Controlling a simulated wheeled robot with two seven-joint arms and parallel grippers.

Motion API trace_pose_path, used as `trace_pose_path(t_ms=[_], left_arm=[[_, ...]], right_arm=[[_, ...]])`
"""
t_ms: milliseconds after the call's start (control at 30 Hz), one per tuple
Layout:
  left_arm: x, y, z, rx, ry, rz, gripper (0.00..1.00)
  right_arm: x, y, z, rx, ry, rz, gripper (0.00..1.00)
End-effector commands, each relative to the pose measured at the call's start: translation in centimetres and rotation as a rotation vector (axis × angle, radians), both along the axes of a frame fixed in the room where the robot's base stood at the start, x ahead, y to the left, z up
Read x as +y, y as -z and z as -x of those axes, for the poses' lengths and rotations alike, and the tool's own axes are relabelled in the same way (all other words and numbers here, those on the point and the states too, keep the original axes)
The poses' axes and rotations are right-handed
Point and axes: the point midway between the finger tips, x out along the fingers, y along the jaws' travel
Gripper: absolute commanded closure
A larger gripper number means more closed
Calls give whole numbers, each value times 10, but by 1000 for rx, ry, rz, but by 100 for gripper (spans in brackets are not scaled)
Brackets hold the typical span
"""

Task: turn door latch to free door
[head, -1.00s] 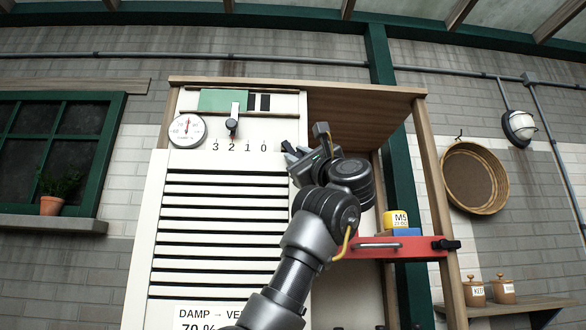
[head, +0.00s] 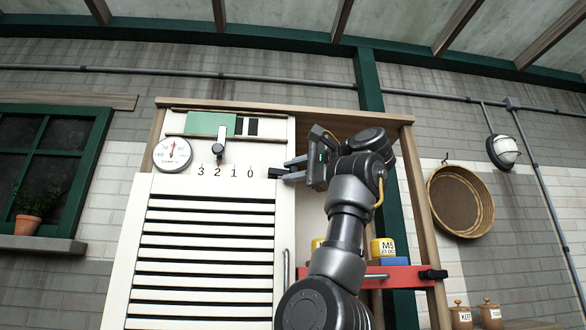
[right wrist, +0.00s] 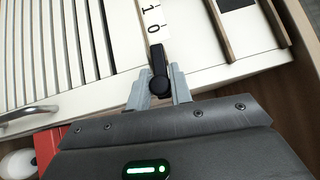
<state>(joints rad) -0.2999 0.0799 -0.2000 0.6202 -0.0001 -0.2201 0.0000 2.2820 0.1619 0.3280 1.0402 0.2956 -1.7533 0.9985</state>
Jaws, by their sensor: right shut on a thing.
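The cream slatted door (head: 205,255) stands closed, as far as I can see. A small black latch (head: 275,173) sits at its upper right edge, beside the "0" of the number row. My right gripper (head: 291,170) comes to it from the right. In the right wrist view its two grey fingers (right wrist: 160,88) are closed on either side of the black latch (right wrist: 158,64), with the handle's end between them. Parts of the latch are hidden by the fingers. My left gripper is not in view.
A round dial (head: 173,154) and a slider knob (head: 219,140) sit above the door.

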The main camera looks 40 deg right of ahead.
Motion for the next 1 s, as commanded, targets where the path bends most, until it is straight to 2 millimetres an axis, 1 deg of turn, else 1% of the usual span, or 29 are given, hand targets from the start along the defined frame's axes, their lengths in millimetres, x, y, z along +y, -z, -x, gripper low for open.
trace_pose_path(t_ms=[33, 200, 800, 833, 933, 967, 1000], left_arm=[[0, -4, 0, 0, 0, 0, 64], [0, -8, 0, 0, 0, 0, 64], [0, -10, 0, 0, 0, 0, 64], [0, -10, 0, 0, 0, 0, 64], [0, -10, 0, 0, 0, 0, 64], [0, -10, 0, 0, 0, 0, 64], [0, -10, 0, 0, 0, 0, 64]], right_arm=[[0, -3, 0, 14, 1, 18, 100], [0, -5, 0, 46, 1, 64, 100], [0, -5, 0, 65, 0, 89, 100], [0, -5, 0, 65, 0, 89, 75], [0, -5, 0, 65, 0, 89, 62], [0, -5, 0, 65, 0, 89, 60], [0, -5, 0, 65, 0, 88, 60]])
